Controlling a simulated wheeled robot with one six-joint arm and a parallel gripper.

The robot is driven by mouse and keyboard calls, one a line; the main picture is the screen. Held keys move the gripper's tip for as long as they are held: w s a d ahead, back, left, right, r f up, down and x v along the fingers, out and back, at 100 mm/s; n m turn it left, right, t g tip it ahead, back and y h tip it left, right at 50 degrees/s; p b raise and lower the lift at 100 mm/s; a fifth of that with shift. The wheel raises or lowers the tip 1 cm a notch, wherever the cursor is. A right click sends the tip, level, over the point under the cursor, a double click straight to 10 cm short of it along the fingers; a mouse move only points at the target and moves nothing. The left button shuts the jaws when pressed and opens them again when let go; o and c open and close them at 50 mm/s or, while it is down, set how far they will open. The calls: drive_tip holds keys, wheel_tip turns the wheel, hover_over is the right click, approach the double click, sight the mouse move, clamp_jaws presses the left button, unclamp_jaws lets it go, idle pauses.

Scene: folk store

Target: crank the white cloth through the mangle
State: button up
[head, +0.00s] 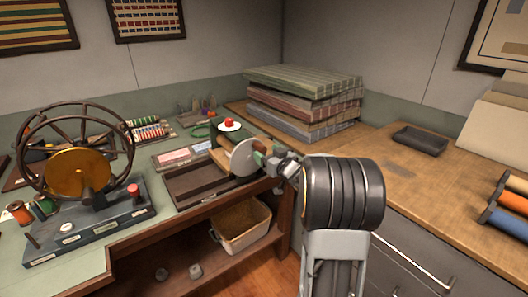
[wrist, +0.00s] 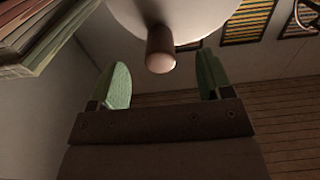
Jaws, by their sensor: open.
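The mangle (head: 221,158) stands on the green bench, with brown rollers and a dark tray in front. A pale round crank disc (head: 246,157) is on its right side; the disc (wrist: 175,12) also fills the top of the wrist view. A short brown crank handle (wrist: 160,45) sticks out from the disc towards me. My gripper (wrist: 162,70) is open, with one green finger on each side of the handle and a gap visible to both. In the head view my gripper (head: 264,157) is at the disc, partly hidden by my wrist. I cannot make out the white cloth for certain.
A large spoked wheel (head: 75,150) on a blue-grey base stands at the left. Folded striped cloths (head: 305,100) are stacked behind the mangle. A basket (head: 240,224) sits on the shelf below.

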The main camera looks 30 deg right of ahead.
drive_tip(key=shift+s+d, duration=0.15)
drive_tip(key=shift+s, duration=1.1)
drive_tip(key=shift+s+d, duration=0.1)
drive_tip(key=shift+s, duration=1.1)
drive_tip(key=s+d+f+m+g+h+p, duration=0.2)
drive_tip(key=s+d+f+m+g+h, duration=0.2)
drive_tip(key=s+f+g+h, duration=0.4)
drive_tip(key=s+a+r+n+g+y+p, duration=0.1)
drive_tip(key=s+a+r+g+y+p, duration=0.2)
drive_tip(key=a, duration=0.9)
drive_tip(key=s+a+r+n+g+y+p, duration=0.1)
drive_tip(key=s+a+r+g+y+p, duration=0.2)
drive_tip(key=s+a+r, duration=0.5)
drive_tip(key=s+a+p, duration=0.1)
drive_tip(key=s+a, duration=0.1)
drive_tip(key=a, duration=0.2)
drive_tip(key=shift+s+n, duration=0.2)
drive_tip(key=shift+n, duration=0.2)
